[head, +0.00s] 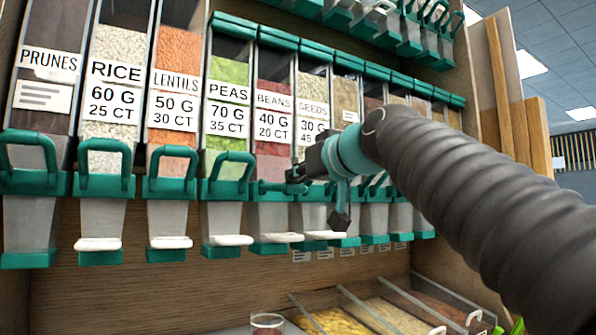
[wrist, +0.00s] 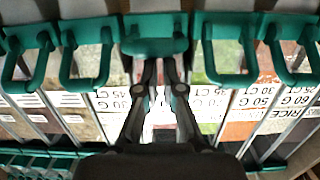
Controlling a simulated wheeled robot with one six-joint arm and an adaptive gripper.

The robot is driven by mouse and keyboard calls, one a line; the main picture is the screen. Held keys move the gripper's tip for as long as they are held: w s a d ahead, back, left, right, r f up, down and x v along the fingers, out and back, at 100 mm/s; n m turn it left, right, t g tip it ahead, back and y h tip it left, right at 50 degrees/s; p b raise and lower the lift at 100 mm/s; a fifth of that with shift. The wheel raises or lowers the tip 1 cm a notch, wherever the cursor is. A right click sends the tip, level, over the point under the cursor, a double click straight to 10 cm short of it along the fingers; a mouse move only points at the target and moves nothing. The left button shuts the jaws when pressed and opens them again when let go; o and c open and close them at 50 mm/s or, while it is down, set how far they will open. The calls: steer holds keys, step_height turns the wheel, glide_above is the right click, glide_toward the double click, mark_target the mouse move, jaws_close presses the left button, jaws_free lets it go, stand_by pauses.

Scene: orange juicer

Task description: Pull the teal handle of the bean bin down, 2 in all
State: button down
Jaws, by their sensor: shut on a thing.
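The bean bin, labelled BEANS (head: 273,101), is in the middle of the row in the head view. Its teal handle (head: 272,187) lies low and points outward, while the neighbouring handles stand up as loops. My gripper (head: 297,177) is at the right end of this handle and shut on it. In the wrist view, which looks upside down, my gripper's two fingers (wrist: 160,66) close at the teal handle (wrist: 154,46) in the centre. The fingers hide part of the handle, and the exact grip is hard to see.
The peas handle (head: 230,168) stands close on the left. The seeds bin (head: 311,95) is close on the right, partly behind my arm. A glass (head: 267,321) shows at the bottom edge below the bean bin. Open trays (head: 340,312) of food lie below right.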

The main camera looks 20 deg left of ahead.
steer(key=s+d+f+b, duration=0.1)
steer(key=s+d+b, duration=0.1)
steer(key=s+d, duration=0.4)
steer(key=shift+s+d+f, duration=0.15)
steer(key=shift+d+f, duration=0.25)
steer(key=shift+d, duration=0.05)
stand_by(1.3)
